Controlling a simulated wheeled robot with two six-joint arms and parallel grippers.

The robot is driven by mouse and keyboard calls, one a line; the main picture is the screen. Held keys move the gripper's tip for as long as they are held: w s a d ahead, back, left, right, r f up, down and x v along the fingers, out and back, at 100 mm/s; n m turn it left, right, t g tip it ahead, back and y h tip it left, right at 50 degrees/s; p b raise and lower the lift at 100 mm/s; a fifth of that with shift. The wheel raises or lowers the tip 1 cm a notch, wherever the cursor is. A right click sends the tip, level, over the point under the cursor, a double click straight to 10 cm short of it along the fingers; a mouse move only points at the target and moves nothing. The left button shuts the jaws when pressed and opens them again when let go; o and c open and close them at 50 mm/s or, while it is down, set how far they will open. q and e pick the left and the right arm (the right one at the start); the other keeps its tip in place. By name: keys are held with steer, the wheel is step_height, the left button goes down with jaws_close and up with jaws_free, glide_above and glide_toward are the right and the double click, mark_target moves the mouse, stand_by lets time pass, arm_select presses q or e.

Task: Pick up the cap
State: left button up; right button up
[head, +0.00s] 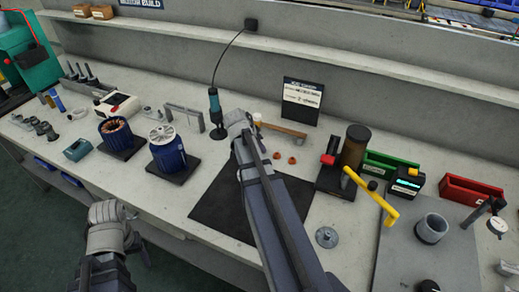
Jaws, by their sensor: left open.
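A round grey metal disc (326,237) with a raised hub lies flat on the bench, right of the black mat; it looks like a cap. Two small orange pieces (284,158) lie behind the mat and are also cap-like; I cannot tell for certain which is the cap. My left gripper (129,214) is at the lower left by the bench's front edge, open and empty, far from the disc. My right arm reaches across the black mat, its wrist (240,122) near the upright blue-black tool. Its fingers are hidden, so its jaws cannot be read.
Two blue motors (167,152) stand on black bases at left. Green and red bins (470,190) are at right. A grey plate (400,250) holds a ring. The black mat (213,205) is clear.

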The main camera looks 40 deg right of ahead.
steer(key=shift+r, duration=0.1)
arm_select(q)
step_height(320, 180, up, 10)
steer(key=p, duration=1)
arm_select(e)
step_height(320, 180, up, 10)
